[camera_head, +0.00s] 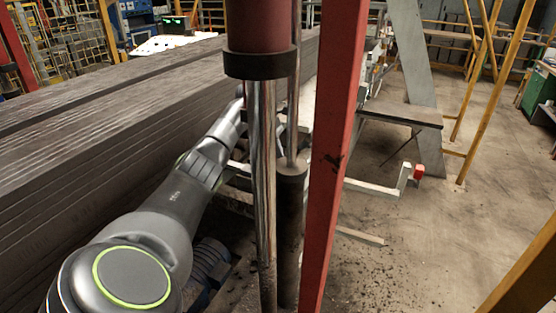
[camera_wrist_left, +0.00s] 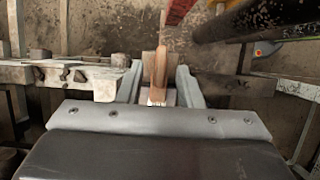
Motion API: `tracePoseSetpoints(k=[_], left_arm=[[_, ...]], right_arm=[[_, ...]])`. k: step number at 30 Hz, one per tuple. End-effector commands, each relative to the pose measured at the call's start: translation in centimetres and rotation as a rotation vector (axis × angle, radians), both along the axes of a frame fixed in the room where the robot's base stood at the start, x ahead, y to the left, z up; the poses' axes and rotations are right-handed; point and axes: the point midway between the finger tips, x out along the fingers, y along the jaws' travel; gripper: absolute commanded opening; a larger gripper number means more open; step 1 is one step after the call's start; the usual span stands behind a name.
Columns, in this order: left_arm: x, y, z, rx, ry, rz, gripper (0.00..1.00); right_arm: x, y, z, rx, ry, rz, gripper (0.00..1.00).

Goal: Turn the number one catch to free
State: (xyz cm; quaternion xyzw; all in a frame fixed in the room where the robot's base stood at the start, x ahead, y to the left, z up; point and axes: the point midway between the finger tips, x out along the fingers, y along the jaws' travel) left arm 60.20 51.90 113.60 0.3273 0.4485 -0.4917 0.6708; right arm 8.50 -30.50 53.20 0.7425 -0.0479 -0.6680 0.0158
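A narrow copper-brown lever (camera_wrist_left: 160,68), which looks like the catch, shows in the left wrist view above a pale block (camera_wrist_left: 157,97). No number can be read on it. My left gripper (camera_wrist_left: 159,72) has its two grey fingers apart, one on each side of the lever, with a gap visible on both sides. I cannot tell how deep the lever sits between the fingers. In the head view my left arm reaches forward from the lower left, and its gripper end is hidden behind the chrome rod. My right gripper is in neither view.
A chrome rod (camera_head: 262,170) and a red post (camera_head: 335,140) stand close in front of the head camera. Long stacked dark boards (camera_head: 110,110) fill the left. A metal rail (camera_wrist_left: 85,75) runs beside the fingers. The floor (camera_head: 460,230) at right is mostly clear.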

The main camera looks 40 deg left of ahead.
Motion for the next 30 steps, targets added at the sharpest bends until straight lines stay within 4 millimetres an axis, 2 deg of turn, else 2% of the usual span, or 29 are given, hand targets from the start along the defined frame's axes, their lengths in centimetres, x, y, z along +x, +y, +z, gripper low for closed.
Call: tracePoseSetpoints(k=[6,14,22,30], left_arm=[[0.2,-0.6,-1.4,0.001,-0.001,0.000,0.33],[0.2,-0.6,-1.6,0.001,-0.001,0.000,0.33],[0.2,-0.6,-1.6,0.001,-0.001,0.000,0.00],[0.2,-0.6,-1.6,0.002,-0.002,0.008,0.00]], right_arm=[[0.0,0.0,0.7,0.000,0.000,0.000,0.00],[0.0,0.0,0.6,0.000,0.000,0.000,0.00],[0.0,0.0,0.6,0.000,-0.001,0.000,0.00],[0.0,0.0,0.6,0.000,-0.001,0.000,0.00]])
